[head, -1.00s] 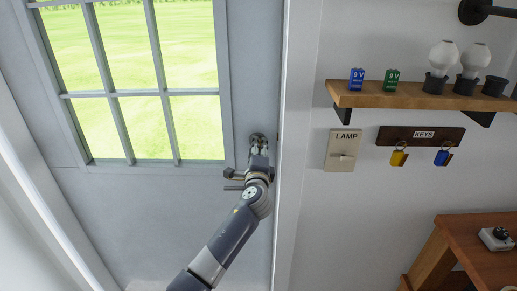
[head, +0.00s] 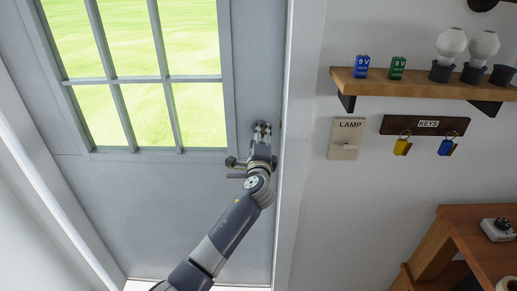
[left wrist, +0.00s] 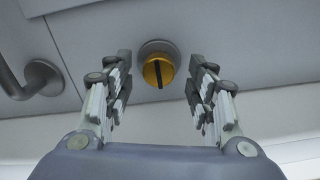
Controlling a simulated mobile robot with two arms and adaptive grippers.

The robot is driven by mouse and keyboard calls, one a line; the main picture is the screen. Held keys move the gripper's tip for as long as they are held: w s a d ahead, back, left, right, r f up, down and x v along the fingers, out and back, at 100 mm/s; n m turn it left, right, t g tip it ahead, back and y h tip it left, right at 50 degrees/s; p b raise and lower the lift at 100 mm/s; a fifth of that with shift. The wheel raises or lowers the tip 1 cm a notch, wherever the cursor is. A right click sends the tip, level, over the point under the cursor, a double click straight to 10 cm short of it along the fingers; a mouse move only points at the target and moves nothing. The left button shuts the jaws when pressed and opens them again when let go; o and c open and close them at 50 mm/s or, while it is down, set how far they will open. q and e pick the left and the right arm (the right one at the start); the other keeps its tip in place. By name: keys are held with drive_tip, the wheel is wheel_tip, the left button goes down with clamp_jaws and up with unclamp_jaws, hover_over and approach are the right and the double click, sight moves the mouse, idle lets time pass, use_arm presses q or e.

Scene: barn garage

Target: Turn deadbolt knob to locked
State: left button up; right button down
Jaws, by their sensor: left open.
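The deadbolt knob is a round gold knob (left wrist: 158,72) with a dark slot, on a grey round base on the grey door (head: 150,200). In the left wrist view the slot stands nearly upright, tilted slightly. My left gripper (left wrist: 158,66) is open, with one finger on each side of the knob. Gaps show between the fingers and the knob, so I see no contact. In the head view my left gripper (head: 262,134) is at the door's right edge and hides most of the knob. My right gripper is not in view.
A door lever handle (left wrist: 34,78) is left of the knob; in the head view it sits just below the gripper, partly covered. The door has a paned window (head: 135,75). To the right are a lamp switch (head: 346,139), key rack (head: 424,125), shelf (head: 420,90) and wooden table (head: 480,240).

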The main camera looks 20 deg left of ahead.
use_arm(q)
drive_tip(key=v, duration=1)
drive_tip(key=shift+s, duration=0.45)
drive_tip(key=shift+a, duration=0.15)
drive_tip(key=s+f+n+g+h+b, duration=0.1)
drive_tip(key=s+f+g+h, duration=0.15)
drive_tip(key=f, duration=1.35)
drive_tip(key=s+f+n+g+h+b, duration=0.15)
drive_tip(key=s+f+g, duration=0.25)
drive_tip(key=f, duration=1.3)
drive_tip(key=s+f+n+g, duration=0.4)
drive_tip(key=s+f, duration=1.2)
drive_tip(key=f, duration=0.4)
drive_tip(key=s+a+f+n+g, duration=0.1)
drive_tip(key=s+f, duration=0.4)
drive_tip(key=s, duration=0.6)
drive_tip(key=s+a+f+n+g+b, duration=0.1)
drive_tip(key=s+f+n+g, duration=0.2)
drive_tip(key=s, duration=0.9)
drive_tip(key=s+a+f+n+g+h, duration=0.1)
drive_tip(key=s+a+f+n+g, duration=0.1)
drive_tip(key=s+f+n, duration=0.2)
drive_tip(key=s+f, duration=0.3)
drive_tip(key=s, duration=0.5)
drive_tip(key=shift+f, duration=0.2)
